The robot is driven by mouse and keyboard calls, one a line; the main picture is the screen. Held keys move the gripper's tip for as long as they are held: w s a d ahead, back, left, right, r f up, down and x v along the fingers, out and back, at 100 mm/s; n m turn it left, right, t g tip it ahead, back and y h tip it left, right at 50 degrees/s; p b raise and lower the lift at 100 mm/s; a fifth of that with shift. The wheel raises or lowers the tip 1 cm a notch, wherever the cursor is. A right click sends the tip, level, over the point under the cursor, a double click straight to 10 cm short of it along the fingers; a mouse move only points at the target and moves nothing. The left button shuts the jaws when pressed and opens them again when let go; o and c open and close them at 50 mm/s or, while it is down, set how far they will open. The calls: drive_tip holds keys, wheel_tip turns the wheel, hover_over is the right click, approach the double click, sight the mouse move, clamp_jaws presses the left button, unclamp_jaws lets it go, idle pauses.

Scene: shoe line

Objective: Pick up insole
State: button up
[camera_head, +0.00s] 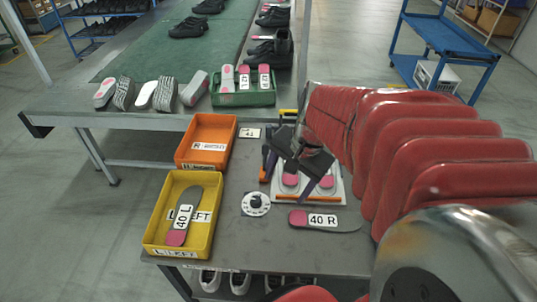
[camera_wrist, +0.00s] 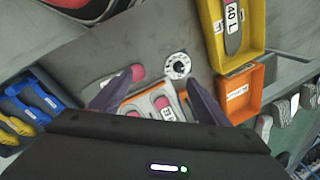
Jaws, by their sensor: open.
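Several insoles are in view. A dark insole marked 40 R with a pink heel (camera_head: 325,219) lies flat on the grey table, front right. It also shows partly in the wrist view (camera_wrist: 137,72), beside a finger. A 40 L insole (camera_head: 182,215) lies in the yellow bin (camera_head: 151,238). A white tray (camera_head: 335,197) holds two insoles with pink heels (camera_head: 290,180), partly hidden by my gripper. My gripper (camera_head: 290,184) is open and empty above this tray, its fingers apart on either side. In the wrist view, the tray's insole (camera_wrist: 163,106) shows between the fingers.
An empty orange bin (camera_head: 207,142) stands behind the yellow one. A round dial (camera_head: 255,204) lies left of the 40 R insole. A green crate (camera_head: 228,99) holds insoles on the conveyor table behind. Blue and yellow items (camera_wrist: 30,100) show left in the wrist view.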

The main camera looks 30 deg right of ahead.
drive_tip(key=s+d+f+m+y, duration=0.1)
drive_tip(key=d+f+m, duration=0.3)
drive_tip(key=d+m, duration=0.2)
drive_tip(key=s+d+f+m+y, duration=0.1)
drive_tip(key=s+d+f+m, duration=0.1)
drive_tip(key=d+f+m, duration=0.3)
drive_tip(key=d+m, duration=0.1)
drive_tip(key=d, duration=0.2)
drive_tip(key=shift+f, duration=0.25)
hover_over(306, 218)
drive_tip(key=s+d, duration=0.2)
drive_tip(key=shift+w+f, duration=0.2)
drive_tip(key=shift+f, duration=3.8)
drive_tip(key=shift+x, duration=2.6)
drive_tip(key=shift+c, duration=0.6)
